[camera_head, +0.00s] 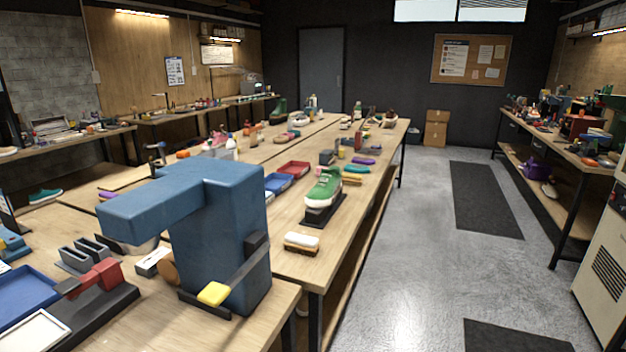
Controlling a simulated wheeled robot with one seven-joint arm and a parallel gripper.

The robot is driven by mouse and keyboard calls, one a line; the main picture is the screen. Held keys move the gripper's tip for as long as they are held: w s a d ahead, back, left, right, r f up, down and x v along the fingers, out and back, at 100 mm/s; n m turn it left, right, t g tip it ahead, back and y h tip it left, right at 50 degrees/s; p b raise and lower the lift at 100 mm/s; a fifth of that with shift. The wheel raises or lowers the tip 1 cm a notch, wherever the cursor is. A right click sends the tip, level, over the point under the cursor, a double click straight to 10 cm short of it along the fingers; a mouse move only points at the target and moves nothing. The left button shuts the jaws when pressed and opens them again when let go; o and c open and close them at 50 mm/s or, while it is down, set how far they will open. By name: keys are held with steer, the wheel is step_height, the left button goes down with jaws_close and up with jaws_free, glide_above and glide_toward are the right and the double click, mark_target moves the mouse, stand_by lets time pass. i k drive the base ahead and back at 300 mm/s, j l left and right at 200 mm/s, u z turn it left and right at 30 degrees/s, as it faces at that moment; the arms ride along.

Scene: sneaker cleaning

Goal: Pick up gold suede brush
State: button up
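A small gold-tan brush-like block (352,181) lies on the long wooden table (287,207), just behind and to the right of a green sneaker. It is small in this view, so I cannot make out its bristles or confirm it is the gold suede brush. My gripper is not in view.
The green sneaker (323,187) sits on a black stand. A white-topped brush (301,239) lies nearer, close to the table's right edge. Teal (356,168) and purple (364,160) items lie beyond. A large blue machine (235,215) stands at front left.

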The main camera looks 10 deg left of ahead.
mark_target(347, 179)
steer(key=i+l+u, duration=0.3)
steer(key=i, duration=0.2)
steer(key=i+l+u, duration=0.25)
steer(key=i, duration=0.2)
